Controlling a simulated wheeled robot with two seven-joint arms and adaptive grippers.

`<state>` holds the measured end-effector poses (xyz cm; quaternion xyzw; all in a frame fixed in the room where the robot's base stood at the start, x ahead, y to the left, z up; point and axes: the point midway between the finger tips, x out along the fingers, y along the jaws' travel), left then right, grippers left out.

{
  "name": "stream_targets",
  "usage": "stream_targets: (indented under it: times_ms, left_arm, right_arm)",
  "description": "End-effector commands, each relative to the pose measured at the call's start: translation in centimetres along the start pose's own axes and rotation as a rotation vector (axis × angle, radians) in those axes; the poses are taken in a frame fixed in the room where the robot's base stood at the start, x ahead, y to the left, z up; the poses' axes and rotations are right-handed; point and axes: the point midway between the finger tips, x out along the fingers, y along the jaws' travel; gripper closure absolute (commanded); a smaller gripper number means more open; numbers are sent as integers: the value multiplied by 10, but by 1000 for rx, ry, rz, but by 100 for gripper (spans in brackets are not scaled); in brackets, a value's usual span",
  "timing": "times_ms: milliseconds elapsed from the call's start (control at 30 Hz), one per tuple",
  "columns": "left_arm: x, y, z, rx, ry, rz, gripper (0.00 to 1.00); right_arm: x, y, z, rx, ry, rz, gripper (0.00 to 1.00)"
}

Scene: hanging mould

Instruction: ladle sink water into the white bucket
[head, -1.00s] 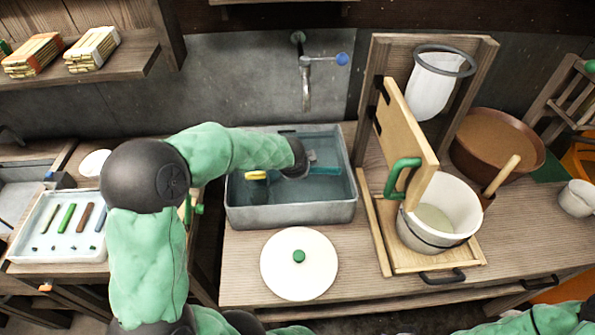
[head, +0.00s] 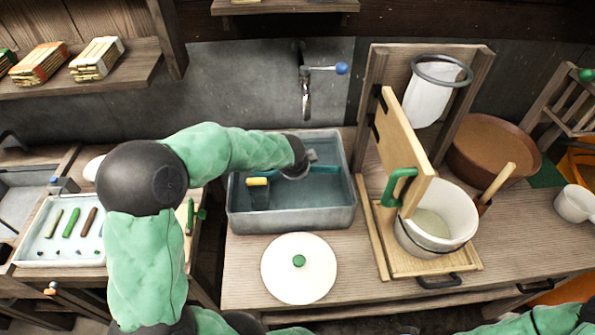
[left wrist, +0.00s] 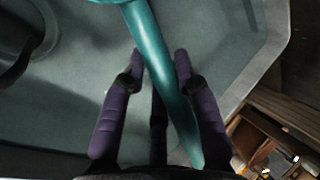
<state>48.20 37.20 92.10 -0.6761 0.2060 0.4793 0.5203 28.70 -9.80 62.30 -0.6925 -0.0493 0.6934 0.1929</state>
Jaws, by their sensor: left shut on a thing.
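The grey metal sink (head: 292,218) stands on the bench with water (head: 310,197) in it. My left gripper (head: 306,170) reaches down inside the sink, near its back right. In the left wrist view its purple fingers (left wrist: 160,62) are shut on the teal handle of the ladle (left wrist: 148,30). A bit of the teal handle (head: 326,170) also shows in the head view. The ladle's bowl is not clearly seen. The white bucket (head: 462,207) stands upright on a wooden base to the right, with pale contents inside. My right gripper is out of view.
A yellow-topped tool (head: 257,182) is in the sink's left part. The wooden frame's hinged board (head: 405,140), with a green handle (head: 398,187), stands between sink and bucket. A tap (head: 306,95) hangs behind. A white lid (head: 312,278) lies in front. A brown bowl (head: 535,158) is behind the bucket.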

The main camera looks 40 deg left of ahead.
Motion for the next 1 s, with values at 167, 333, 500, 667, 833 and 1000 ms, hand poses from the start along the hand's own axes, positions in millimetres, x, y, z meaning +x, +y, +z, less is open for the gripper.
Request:
stream_targets:
  times_ms: [167,333,500,667,833,1000]
  left_arm:
    - [-15,-9,0,1,0,-2,100]
    - [-26,-16,0,1,0,-2,100]
    - [-37,-22,0,1,1,-2,100]
    - [-47,-28,0,1,0,-2,100]
    - [-58,-35,0,1,0,-1,100]
    - [-69,-41,0,1,0,-1,100]
  right_arm:
    - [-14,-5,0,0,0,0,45]
    - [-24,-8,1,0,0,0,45]
    - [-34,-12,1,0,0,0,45]
    - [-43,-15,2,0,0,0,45]
    - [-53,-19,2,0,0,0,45]
    - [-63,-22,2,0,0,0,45]
